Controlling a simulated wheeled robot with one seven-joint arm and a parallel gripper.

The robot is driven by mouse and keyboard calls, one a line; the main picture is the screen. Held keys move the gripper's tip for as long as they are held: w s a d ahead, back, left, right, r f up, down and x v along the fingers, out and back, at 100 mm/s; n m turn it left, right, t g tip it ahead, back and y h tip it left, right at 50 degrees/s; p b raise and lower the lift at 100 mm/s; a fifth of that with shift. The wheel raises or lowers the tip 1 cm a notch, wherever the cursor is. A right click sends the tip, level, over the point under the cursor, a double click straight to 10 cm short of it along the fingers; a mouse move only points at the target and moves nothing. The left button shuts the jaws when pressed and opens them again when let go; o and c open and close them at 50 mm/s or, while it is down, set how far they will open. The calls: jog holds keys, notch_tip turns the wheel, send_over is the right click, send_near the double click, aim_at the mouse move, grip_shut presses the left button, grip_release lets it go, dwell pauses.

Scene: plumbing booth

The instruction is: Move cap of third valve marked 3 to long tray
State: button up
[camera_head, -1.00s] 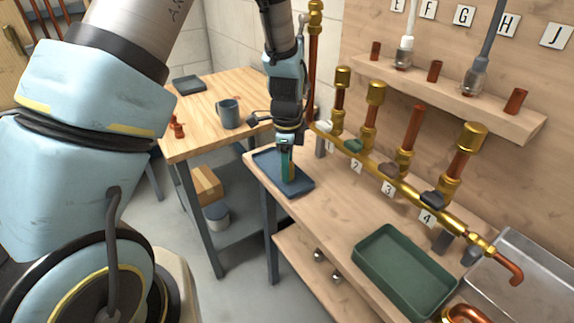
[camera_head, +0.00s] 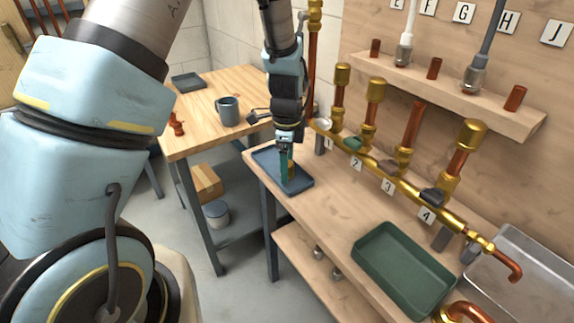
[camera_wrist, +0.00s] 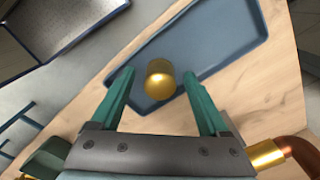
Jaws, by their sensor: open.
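The brass cap (camera_wrist: 160,82) is in the dark blue long tray (camera_wrist: 215,35), near its edge in the wrist view. In the head view the tray (camera_head: 301,187) lies at the left end of the pipe bench, and the cap is mostly hidden behind the fingers. My gripper (camera_wrist: 160,90) is open, with its green fingers on either side of the cap and a gap to each. In the head view my gripper (camera_head: 285,180) points down into the tray. The third valve, by label 3 (camera_head: 388,186), has a bare copper top (camera_head: 413,122).
Valves 1, 2 and 4 carry brass caps (camera_head: 342,75). A green tray (camera_head: 404,268) and a metal tray (camera_head: 525,268) are at the right. A mug (camera_head: 228,111) stands on the wooden table behind. The bench between the blue and green trays is clear.

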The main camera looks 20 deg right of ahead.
notch_tip(320, 180, up, 12)
jog(key=b, duration=0.1)
jog(key=shift+b, duration=0.4)
jog(key=s+a+n+t, duration=0.1)
jog(key=s+a+n, duration=0.1)
jog(key=a+n, duration=2.1)
jog(key=a, duration=0.7)
jog(key=shift+a+r+n+t, duration=0.2)
jog(key=shift+a+n+t, duration=0.1)
